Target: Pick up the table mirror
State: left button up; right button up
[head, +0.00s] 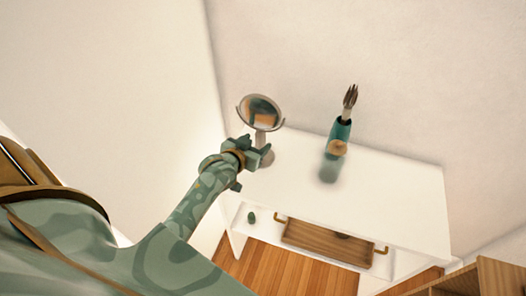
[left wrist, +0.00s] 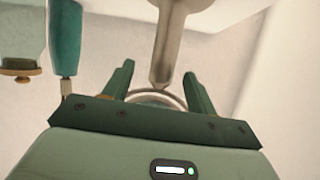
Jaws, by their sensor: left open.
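The table mirror (head: 260,111) is a round mirror in a grey metal frame on a stem. It stands upright at the left end of the white table (head: 380,195). My left gripper (head: 262,148) is open at the mirror's stem, just below the round head, and hides part of the stem. In the left wrist view the mirror's stem (left wrist: 168,45) and the rim of its round head show between the spread fingers of my left gripper (left wrist: 158,75). I cannot tell whether the fingers touch it. My right gripper is not in view.
A teal bottle-like holder (head: 340,132) with a dark pronged top and a tan knob stands right of the mirror. A wooden tray (head: 325,246) with brass handles and a small green object (head: 251,217) are below the tabletop. Walls close in behind and left.

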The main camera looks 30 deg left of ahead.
pick_arm(q)
jog(key=shift+w+a+f, duration=0.1)
jog(key=shift+w+f, duration=0.15)
jog(key=shift+w, duration=0.3)
jog(key=b+x, duration=0.2)
jog(key=x, duration=0.3)
jog(key=shift+a, duration=0.15)
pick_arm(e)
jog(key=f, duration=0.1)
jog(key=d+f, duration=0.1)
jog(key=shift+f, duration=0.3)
pick_arm(q)
jog(key=shift+r, duration=0.1)
grip_shut()
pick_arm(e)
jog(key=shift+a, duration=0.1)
